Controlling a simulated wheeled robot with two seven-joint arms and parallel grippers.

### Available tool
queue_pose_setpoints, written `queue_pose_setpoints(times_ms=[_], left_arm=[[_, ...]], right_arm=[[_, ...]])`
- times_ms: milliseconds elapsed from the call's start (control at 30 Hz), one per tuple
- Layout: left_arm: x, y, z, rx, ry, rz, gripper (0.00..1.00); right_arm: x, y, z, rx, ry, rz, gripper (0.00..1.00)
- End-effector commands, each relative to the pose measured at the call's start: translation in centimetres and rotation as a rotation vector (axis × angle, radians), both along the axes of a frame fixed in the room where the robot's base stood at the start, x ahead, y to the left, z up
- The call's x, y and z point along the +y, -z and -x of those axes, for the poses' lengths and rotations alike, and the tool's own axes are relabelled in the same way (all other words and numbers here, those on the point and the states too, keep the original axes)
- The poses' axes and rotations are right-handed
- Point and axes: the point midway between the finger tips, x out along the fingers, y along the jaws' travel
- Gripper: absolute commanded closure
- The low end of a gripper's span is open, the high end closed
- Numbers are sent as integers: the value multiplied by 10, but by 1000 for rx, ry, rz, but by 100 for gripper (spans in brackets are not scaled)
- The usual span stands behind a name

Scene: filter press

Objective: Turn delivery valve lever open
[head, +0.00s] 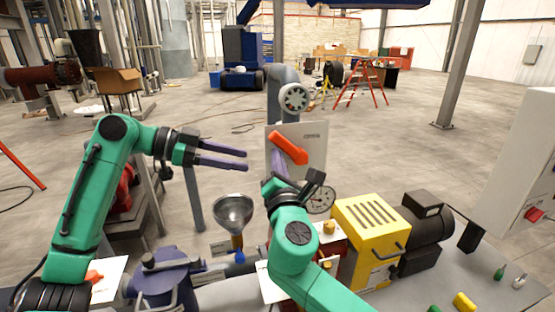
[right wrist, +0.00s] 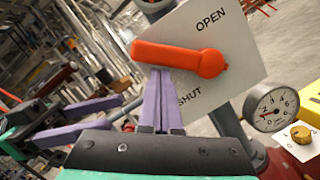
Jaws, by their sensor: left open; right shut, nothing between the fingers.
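The orange-red delivery valve lever (head: 288,147) is mounted on a pale plate (head: 312,155) in the middle of the head view. In the right wrist view the lever (right wrist: 180,58) extends left from its round hub, between the printed words OPEN above and SHUT below. My right gripper (head: 274,157) is shut and empty. Its purple fingertips (right wrist: 161,76) are at the lower edge of the lever's arm; I cannot tell whether they touch it. My left gripper (head: 246,159) is open and empty, left of the plate.
A pressure gauge (head: 320,199) is below the plate, with a yellow pump housing (head: 372,235) to its right. A metal funnel (head: 233,213) stands below my left gripper. A grey pipe with a round fitting (head: 294,98) rises behind the plate.

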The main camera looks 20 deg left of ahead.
Motion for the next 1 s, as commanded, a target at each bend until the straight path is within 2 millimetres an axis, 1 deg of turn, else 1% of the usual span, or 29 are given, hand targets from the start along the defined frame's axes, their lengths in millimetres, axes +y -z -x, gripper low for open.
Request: queue_pose_setpoints(times_ms=[33, 167, 200, 267, 300, 333, 467, 567, 600, 667, 700, 767, 800, 867, 900, 967, 1000], left_arm=[[-6, 20, 6, -6, 43, -66, 45], [-26, 76, 30, -40, 210, -238, 45], [-31, 93, 39, -46, 263, -279, 45], [-37, 120, 50, -34, 331, -315, 45], [-40, 139, 53, -2, 354, -315, 45], [-41, 153, 51, 43, 344, -294, 45], [-44, 197, 38, 251, 251, -192, 45], [-52, 241, 35, 441, 180, -114, 45], [-57, 261, 36, 526, 153, -82, 45], [-67, 294, 40, 673, 107, -36, 45], [-77, 318, 45, 782, 78, -3, 45], [-96, 360, 61, 973, 32, 40, 45], [-112, 389, 75, 1114, -1, 64, 45], [-141, 430, 105, 1334, -45, 85, 45], [-161, 453, 127, 1473, -71, 87, 45], [-190, 479, 161, 1664, -104, 77, 45], [-208, 493, 183, 1777, -123, 62, 45]], right_arm=[[0, 0, 0, 0, 0, 0, 100], [0, 0, 0, 0, 0, 0, 100], [0, 0, 0, 0, 0, 0, 100], [0, 0, 0, 1, -1, 0, 100], [0, 0, 0, 1, -1, 0, 100], [0, 0, 0, 1, -1, 0, 100], [0, 0, 0, 1, -1, 0, 100], [0, 0, 0, 1, -1, 0, 100], [0, 0, 0, 1, -1, 0, 100], [0, 0, 0, 1, -1, 0, 100], [0, 0, 0, 1, -1, 0, 100], [0, 0, 0, 1, -1, 0, 100], [0, 0, 0, 1, -1, 0, 100], [0, 0, 0, 1, -1, 0, 100], [0, 0, 0, 1, -1, 0, 100], [0, 0, 0, 1, -1, 0, 100], [0, 0, 0, 1, -1, 0, 100]])
